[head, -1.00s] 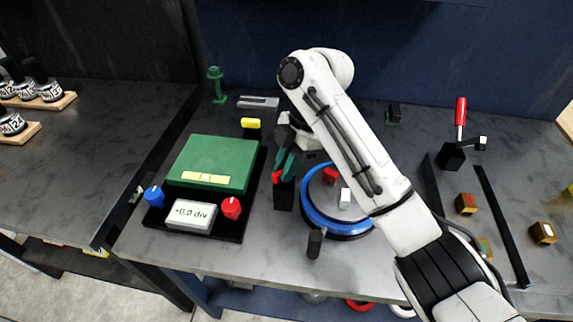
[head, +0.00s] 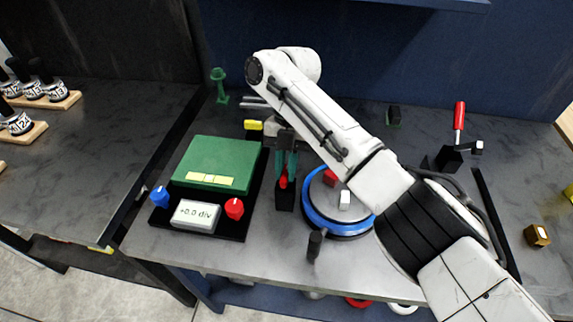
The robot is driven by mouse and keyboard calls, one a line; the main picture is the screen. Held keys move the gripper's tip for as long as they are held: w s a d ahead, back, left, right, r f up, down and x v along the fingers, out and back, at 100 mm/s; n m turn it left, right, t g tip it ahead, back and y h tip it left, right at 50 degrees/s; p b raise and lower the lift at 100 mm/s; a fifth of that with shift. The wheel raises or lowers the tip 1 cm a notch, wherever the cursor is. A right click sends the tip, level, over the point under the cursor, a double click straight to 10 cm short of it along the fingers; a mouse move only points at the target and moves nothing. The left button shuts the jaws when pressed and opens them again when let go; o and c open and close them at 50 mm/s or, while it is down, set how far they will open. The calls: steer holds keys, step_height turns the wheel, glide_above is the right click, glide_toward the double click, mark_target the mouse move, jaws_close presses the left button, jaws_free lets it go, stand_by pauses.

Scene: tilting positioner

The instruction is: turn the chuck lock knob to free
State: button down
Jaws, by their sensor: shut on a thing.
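A small red knob (head: 283,182) sits on top of a black post (head: 285,199), just left of the round positioner with its blue ring (head: 311,213). My gripper (head: 286,172) points down with its teal fingers shut on this red knob. The fingers and wrist hide part of the knob, and I cannot read any mark showing its position. A red block (head: 330,178) and a white block (head: 345,198) sit on the positioner's grey disc.
Left stands a green box (head: 215,157) with a blue knob (head: 160,196), a red knob (head: 234,208) and a display reading +0.0 div (head: 195,215). A black peg (head: 315,244) stands in front of the positioner. A red-handled clamp (head: 459,117) stands at the right.

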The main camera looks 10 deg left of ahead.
steer(key=shift+f+n, duration=0.25)
steer(key=shift+n, duration=0.15)
steer(key=c, duration=1.1)
jaws_free()
steer(key=shift+r, duration=0.1)
steer(key=b+v, duration=0.1)
steer(key=v, duration=0.9)
steer(key=shift+w+a+r, duration=0.1)
steer(key=shift+w+r, duration=0.05)
steer(key=shift+r, duration=0.25)
